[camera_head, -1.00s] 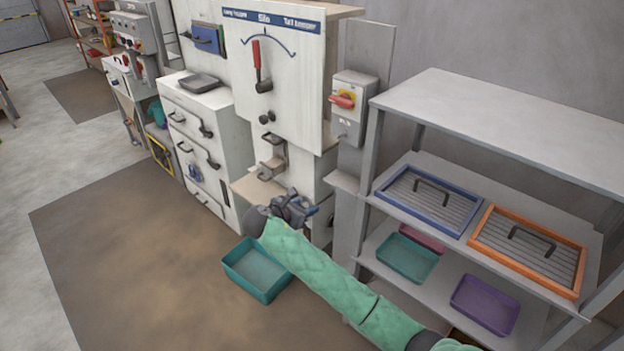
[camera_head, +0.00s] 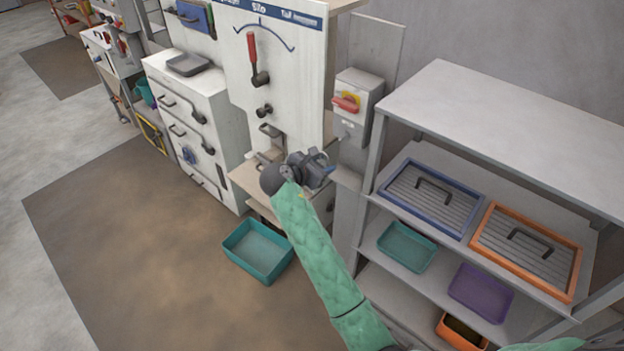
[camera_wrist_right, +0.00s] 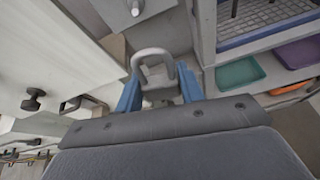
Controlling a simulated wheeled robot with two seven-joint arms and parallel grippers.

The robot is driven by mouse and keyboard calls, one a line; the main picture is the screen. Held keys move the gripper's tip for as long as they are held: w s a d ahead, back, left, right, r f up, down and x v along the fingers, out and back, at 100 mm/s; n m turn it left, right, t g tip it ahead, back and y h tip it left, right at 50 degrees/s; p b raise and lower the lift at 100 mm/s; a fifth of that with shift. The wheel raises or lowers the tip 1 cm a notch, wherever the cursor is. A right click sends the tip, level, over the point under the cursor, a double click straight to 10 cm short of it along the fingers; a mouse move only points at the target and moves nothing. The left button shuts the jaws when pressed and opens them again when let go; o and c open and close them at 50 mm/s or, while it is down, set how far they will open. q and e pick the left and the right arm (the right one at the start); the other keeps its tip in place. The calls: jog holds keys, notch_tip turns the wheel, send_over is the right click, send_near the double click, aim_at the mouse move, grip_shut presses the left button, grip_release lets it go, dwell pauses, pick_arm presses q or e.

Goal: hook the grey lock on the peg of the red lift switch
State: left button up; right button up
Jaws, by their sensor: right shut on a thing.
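My right gripper (camera_head: 322,168) is in front of the white machine, below and left of the red lift switch (camera_head: 346,102). The switch is a grey box with a red handle on a yellow plate, on a grey post. In the right wrist view the blue fingers of my right gripper (camera_wrist_right: 160,90) are shut on the grey lock (camera_wrist_right: 152,54). Its rounded shackle points away from the gripper. A short grey peg (camera_wrist_right: 136,9) shows beyond the shackle, apart from it. In the head view the lock is hard to make out. My left gripper is not in view.
A grey shelf rack (camera_head: 440,80) stands right of the post, holding a blue-framed tray (camera_head: 398,199) and an orange-framed tray (camera_head: 560,277). The white machine panel (camera_head: 290,70) with a red lever is to the left. A teal bin (camera_head: 257,270) sits on the floor below.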

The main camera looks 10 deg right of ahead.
jog(key=shift+w+r, duration=0.4)
jog(key=shift+r, duration=0.1)
jog(key=shift+w+a+r+t+y, duration=0.2)
jog(key=shift+r+t+y, duration=0.2)
jog(key=shift+r, duration=0.15)
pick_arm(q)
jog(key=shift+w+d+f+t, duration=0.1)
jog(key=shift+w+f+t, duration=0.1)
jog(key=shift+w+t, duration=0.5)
pick_arm(e)
jog(key=w+d+f, duration=0.1)
jog(key=w+d, duration=0.4)
jog(key=d, duration=0.2)
jog(key=shift+w, duration=0.2)
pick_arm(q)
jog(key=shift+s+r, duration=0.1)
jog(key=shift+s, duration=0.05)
pick_arm(e)
jog(key=shift+f, duration=0.15)
jog(key=shift+d, duration=0.15)
